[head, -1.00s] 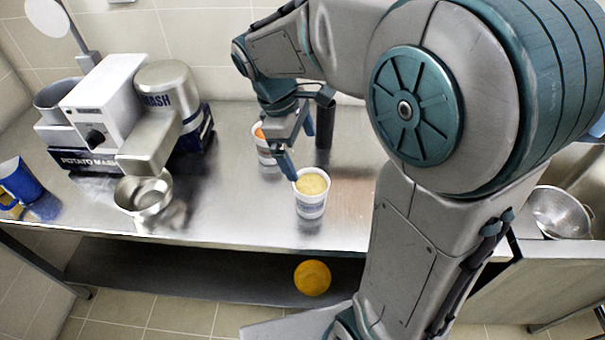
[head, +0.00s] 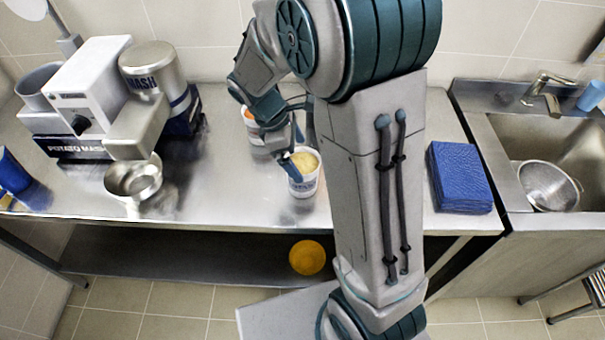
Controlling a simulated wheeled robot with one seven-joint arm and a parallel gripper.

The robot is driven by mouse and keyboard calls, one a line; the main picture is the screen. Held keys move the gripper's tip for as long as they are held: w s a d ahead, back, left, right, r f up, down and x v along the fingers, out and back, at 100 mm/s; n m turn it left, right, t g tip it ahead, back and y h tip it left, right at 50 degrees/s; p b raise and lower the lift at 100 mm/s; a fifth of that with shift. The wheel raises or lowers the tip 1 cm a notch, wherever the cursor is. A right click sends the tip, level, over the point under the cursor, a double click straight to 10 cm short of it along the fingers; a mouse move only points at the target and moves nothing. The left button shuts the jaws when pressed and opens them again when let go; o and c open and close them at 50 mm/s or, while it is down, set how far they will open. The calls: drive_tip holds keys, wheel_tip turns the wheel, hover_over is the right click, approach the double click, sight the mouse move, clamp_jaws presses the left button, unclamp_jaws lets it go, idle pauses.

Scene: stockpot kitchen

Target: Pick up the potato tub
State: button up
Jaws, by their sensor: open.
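The potato tub, a white cup-like tub with pale yellow contents (head: 304,183), stands upright near the front edge of the steel counter. My gripper (head: 291,154) is open at the tub's back-left side. One blue finger overlaps the rim in the picture. I cannot tell whether it touches the tub or is inside the rim. The other finger is partly hidden behind the wrist and tub.
A second white tub with orange contents (head: 254,133) stands behind, partly hidden by my gripper. A potato masher machine (head: 88,105) and steel pan (head: 133,180) stand left. Blue cloths (head: 459,178) lie right, by the sink (head: 566,140). A yellow round object (head: 307,258) is below.

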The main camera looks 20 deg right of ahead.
sight(302, 161)
drive_tip(key=x, duration=0.4)
drive_tip(key=shift+w+f+p, duration=0.15)
drive_tip(key=shift+f+p, duration=0.15)
drive_tip(key=c, duration=1.3)
drive_tip(key=shift+r, duration=0.1)
drive_tip(key=shift+w+r, duration=0.1)
drive_tip(key=shift+r, duration=0.35)
drive_tip(key=s+r, duration=0.3)
drive_tip(key=s, duration=0.1)
drive_tip(key=s+r+b, duration=0.1)
drive_tip(key=s+r, duration=0.2)
drive_tip(key=s, duration=0.1)
drive_tip(key=s+r+b, duration=0.1)
drive_tip(key=s+r, duration=0.3)
drive_tip(key=shift+a, duration=0.35)
